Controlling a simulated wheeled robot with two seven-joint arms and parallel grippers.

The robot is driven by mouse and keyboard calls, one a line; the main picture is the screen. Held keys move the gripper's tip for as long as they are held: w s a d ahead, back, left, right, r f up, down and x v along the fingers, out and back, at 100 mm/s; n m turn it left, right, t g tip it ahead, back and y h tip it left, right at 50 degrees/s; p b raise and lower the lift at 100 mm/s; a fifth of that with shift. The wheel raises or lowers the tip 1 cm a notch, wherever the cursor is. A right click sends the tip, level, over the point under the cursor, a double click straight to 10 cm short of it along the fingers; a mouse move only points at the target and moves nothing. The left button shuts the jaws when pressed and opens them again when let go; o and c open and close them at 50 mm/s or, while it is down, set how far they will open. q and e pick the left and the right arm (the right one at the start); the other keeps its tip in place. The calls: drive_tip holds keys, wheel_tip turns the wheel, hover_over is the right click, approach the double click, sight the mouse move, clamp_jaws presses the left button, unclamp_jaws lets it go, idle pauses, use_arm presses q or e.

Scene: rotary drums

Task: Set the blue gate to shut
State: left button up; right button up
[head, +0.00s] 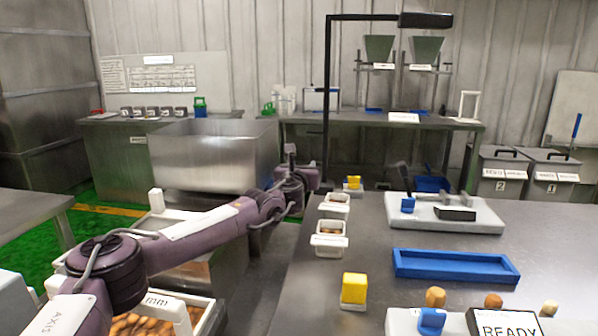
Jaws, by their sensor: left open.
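Several small blue parts show in the head view, and I cannot tell which is the blue gate. One blue block (408,205) stands at the left of a pale grey fixture (455,214) with a dark lever. Another blue block (432,321) sits on the fixture at the front edge, partly cut off. A blue-and-green part (200,107) stands on the far steel bench. My left arm reaches in from the left. My left gripper (322,185) is small in view, open and empty, near the table's left edge, apart from these blue parts. My right gripper is out of view.
A blue tray (455,275) lies on the dark table (345,249). Yellow blocks (354,289) and small white bins (329,240) stand along its left side. A black post (327,100) rises behind. A "READY" sign (508,325) is at the front.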

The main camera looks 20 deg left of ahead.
use_arm(q)
drive_tip(key=v, duration=0.7)
drive_tip(key=shift+s, duration=0.25)
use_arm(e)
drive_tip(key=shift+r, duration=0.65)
use_arm(q)
drive_tip(key=shift+a, duration=0.15)
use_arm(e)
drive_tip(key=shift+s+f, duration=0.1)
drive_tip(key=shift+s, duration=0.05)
